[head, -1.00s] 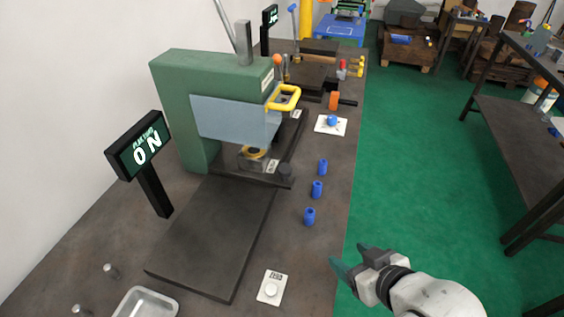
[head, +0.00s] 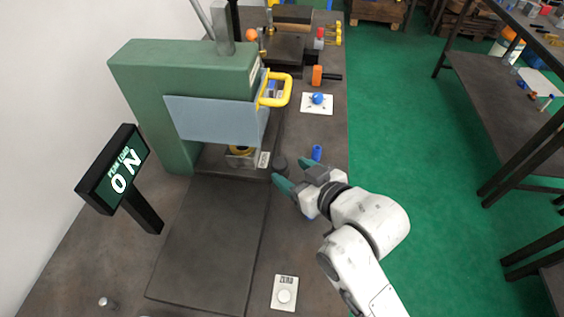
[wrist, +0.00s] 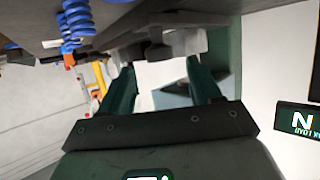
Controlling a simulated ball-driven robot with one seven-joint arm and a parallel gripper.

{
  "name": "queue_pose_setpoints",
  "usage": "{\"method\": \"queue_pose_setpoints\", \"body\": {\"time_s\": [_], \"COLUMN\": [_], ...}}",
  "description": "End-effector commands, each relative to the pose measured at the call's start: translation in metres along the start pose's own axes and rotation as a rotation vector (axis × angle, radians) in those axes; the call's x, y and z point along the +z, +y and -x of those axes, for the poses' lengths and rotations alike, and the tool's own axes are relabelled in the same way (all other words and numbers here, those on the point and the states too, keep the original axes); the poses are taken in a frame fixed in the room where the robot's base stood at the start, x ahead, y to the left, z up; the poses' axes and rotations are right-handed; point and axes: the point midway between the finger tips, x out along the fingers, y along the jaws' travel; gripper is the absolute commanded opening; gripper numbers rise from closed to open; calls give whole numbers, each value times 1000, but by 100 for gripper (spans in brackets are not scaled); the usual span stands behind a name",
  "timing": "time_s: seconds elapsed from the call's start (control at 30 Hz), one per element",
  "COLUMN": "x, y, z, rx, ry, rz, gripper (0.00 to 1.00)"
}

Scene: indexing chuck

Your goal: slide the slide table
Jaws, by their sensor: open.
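The slide table (head: 215,160) is a dark plate with a small fixture on it, under the green press (head: 150,65) in the head view. A dark round knob (head: 280,163) stands at its front right end. My gripper (head: 289,170) is open at that knob, with its teal fingers pointing left toward it. In the wrist view, a dark knob-like part (wrist: 157,51) shows just beyond and between the open fingertips (wrist: 160,66). I cannot tell whether a finger touches it. The slide's far part is hidden behind the press's grey guard (head: 215,118).
A blue cylinder (head: 317,152) stands just beyond my gripper; another is mostly hidden behind it. A "ZERO" button (head: 284,293) and a load display (head: 118,172) stand nearer. A yellow handle (head: 275,90) juts from the guard. The dark plate (head: 205,245) in front is clear.

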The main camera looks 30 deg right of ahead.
Motion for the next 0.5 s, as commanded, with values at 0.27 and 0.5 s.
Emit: {"method": "queue_pose_setpoints", "body": {"time_s": [0.27, 0.5], "x": [0, 0], "y": [0, 0], "z": [-38, -46], "rx": [1, 1], "ry": [0, 0], "rz": [-1, 0], "gripper": [63, 63]}}
